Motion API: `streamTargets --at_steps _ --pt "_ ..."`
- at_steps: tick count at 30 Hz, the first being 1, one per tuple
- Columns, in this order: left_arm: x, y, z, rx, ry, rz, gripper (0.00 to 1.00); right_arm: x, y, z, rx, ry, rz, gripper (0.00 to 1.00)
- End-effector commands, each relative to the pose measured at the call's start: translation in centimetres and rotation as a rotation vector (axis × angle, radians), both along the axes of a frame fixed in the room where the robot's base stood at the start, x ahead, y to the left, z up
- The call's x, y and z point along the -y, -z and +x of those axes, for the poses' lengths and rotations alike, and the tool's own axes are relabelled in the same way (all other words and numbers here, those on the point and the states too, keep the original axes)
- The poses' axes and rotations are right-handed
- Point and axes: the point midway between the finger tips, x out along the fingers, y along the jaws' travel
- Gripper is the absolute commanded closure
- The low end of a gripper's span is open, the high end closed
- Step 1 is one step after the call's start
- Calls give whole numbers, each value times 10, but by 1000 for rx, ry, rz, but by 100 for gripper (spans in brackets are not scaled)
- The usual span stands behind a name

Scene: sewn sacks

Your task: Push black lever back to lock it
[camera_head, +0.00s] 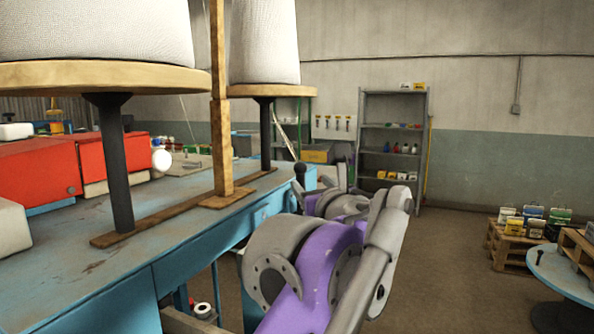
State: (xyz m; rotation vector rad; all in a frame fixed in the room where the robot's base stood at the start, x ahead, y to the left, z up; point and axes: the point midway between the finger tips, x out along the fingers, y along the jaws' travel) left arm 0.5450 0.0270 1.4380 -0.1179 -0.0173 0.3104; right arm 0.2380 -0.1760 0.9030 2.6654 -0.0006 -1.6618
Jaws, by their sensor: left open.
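A black lever (300,172) with a round knob stands upright at the far right edge of the blue workbench. My left gripper (322,180) is just to the right of the lever's knob, mostly hidden behind my own purple and grey arm links. It is open, with nothing seen between its fingers. I cannot tell whether it touches the lever. The lever's lower end is hidden behind my arm. My right gripper is not in view.
The blue workbench (160,240) fills the left side. It carries a red machine (40,170), a wooden post (220,140) and large white thread cones (264,40) on wooden discs. A shelf (393,105) stands behind. The floor at right is clear before a pallet (508,245) and round table (565,275).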

Motion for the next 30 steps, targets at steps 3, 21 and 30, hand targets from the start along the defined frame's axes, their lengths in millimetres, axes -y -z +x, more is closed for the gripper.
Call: streamTargets --at_steps 3,21,30 --pt "-7 -1 17 0 -4 0 39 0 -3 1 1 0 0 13" --pt "-32 0 95 0 -1 -2 39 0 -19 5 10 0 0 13" --pt "-32 1 95 0 -1 -2 46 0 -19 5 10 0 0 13"
